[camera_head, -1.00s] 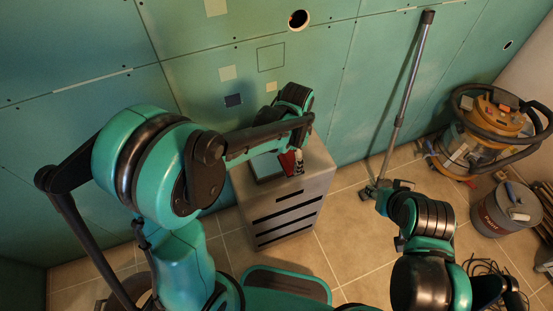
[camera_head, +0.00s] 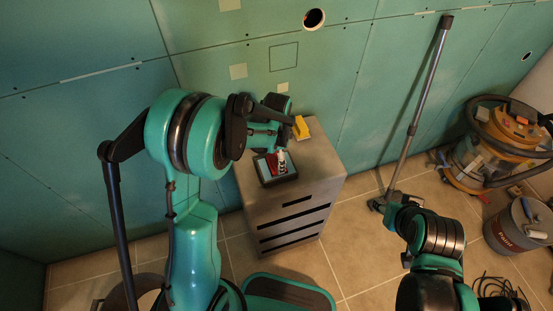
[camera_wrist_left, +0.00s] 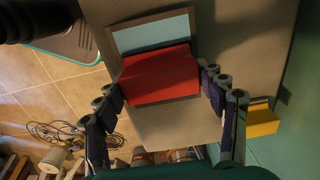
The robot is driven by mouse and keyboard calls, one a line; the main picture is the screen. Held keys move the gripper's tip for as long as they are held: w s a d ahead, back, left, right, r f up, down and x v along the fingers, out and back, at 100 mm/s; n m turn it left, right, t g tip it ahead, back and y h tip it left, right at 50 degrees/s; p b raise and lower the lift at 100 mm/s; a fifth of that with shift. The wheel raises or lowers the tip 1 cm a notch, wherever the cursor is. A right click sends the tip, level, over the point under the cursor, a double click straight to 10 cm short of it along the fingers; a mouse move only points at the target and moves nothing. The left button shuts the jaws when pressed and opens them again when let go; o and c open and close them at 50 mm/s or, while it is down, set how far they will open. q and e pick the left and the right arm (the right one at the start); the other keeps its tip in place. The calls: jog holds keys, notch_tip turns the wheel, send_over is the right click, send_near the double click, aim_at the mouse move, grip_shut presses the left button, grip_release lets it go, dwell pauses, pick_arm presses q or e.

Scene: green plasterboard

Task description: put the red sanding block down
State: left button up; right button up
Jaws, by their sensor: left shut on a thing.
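The red sanding block (camera_head: 272,164) is held by my left gripper (camera_head: 280,157) at a shallow dark tray (camera_head: 265,182) on top of the grey cabinet. In the left wrist view the red block (camera_wrist_left: 158,75) sits between the two fingers of the left gripper (camera_wrist_left: 163,84), which are shut on its sides. The block covers the lower part of the tray (camera_wrist_left: 113,44), and the tray's pale blue floor shows beyond it. I cannot tell whether the block touches the tray floor. My right arm is at the lower right; its fingers cannot be made out.
A yellow block (camera_head: 301,128) lies near the back edge of the cabinet (camera_head: 325,165). Bare cabinet top lies to the right of the tray. A vacuum cleaner (camera_head: 510,135), its upright tube (camera_head: 425,95) and a paint bucket (camera_head: 515,225) stand at the right.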

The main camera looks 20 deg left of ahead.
pick_arm(q)
jog(key=o, duration=1)
notch_tip(320, 180, up, 12)
jog(key=p, duration=0.3)
jog(key=s+r+n+t, duration=0.2)
jog(key=s+n, duration=0.1)
jog(key=s, duration=0.2)
jog(key=s+a+r+n+t, duration=0.1)
jog(key=s+r+n+t, duration=0.1)
jog(key=s, duration=0.4)
jog(key=s+a+r+n+t, duration=0.1)
jog(key=s+r+n+t, duration=0.2)
jog(key=s+n, duration=0.3)
jog(key=shift+s+a+r, duration=0.2)
jog(key=shift+s+r, duration=0.05)
jog(key=shift+r, duration=0.3)
